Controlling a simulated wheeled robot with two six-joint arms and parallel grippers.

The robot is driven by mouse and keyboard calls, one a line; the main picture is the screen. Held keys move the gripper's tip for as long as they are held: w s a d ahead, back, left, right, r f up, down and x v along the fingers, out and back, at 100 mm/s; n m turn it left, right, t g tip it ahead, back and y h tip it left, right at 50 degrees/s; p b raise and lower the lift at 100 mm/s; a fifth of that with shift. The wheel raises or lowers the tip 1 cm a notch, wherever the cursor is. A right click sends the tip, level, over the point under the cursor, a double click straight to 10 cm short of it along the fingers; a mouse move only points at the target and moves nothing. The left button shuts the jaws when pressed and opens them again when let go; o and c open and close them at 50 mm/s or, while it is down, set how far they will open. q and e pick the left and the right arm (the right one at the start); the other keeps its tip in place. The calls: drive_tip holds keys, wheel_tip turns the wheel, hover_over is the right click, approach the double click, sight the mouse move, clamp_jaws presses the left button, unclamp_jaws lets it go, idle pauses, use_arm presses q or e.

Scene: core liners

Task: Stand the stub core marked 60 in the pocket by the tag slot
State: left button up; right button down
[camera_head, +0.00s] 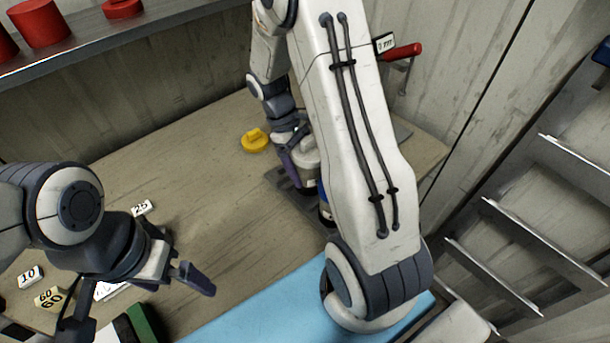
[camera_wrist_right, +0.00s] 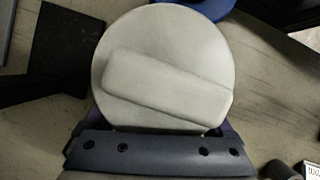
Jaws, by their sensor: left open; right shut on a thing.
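My right gripper (camera_head: 293,150) is shut on a round grey-white piece (camera_head: 307,156). In the right wrist view this piece (camera_wrist_right: 165,55) has a round top with a raised bar across it; no number shows on it. It is over or beside a dark grey holder (camera_head: 283,181), mostly hidden by my right arm; I cannot tell whether it sits in a pocket. A tag marked 60 (camera_head: 48,298) lies at the lower left. My left gripper (camera_head: 138,298) is open and empty above the table's near left. The tag slot cannot be made out.
A yellow knobbed piece (camera_head: 255,141) stands left of the holder. Tags marked 25 (camera_head: 141,208) and 10 (camera_head: 30,277) lie on the table. A blue mat (camera_head: 250,311) lies at the near edge, beside a green-and-black block (camera_head: 143,322). The table's middle is clear.

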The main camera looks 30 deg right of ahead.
sight(305, 177)
wheel_tip(305, 177, down, 4)
drive_tip(key=shift+f, duration=0.1)
drive_tip(key=shift+f, duration=0.15)
unclamp_jaws()
drive_tip(key=shift+r, duration=0.2)
drive_tip(key=b+v, duration=0.1)
drive_tip(key=v, duration=1.1)
drive_tip(key=shift+s+f, duration=0.1)
drive_tip(key=shift+f, duration=0.05)
